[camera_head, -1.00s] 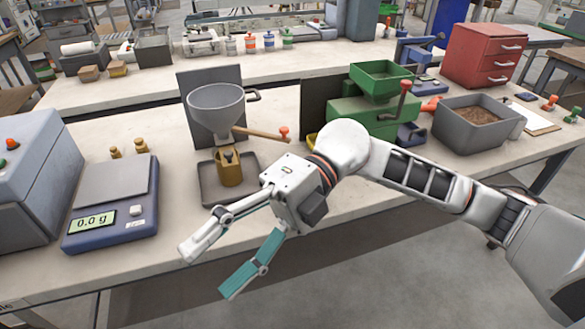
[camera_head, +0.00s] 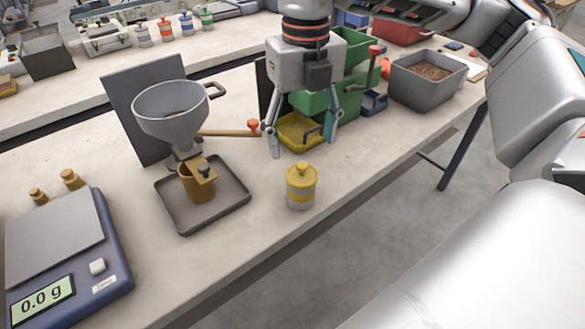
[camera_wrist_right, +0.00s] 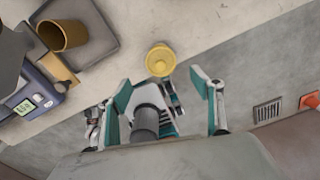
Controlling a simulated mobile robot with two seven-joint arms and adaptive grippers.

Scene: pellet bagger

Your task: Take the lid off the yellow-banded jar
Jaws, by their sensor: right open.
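The yellow-banded jar (camera_head: 300,195) stands upright near the front edge of the bench. Its yellow lid (camera_head: 301,173), with a knob on top, is on it. My right gripper (camera_head: 302,148) points down with its fingers spread, empty. In the head view it appears above and a little behind the jar, apart from it. In the right wrist view the lid (camera_wrist_right: 160,60) shows from above, just beyond the open fingertips (camera_wrist_right: 161,88). My left gripper is not in view.
A yellow tray (camera_head: 291,135) and green machine (camera_head: 312,103) are behind. A scale (camera_head: 70,262) is at left.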

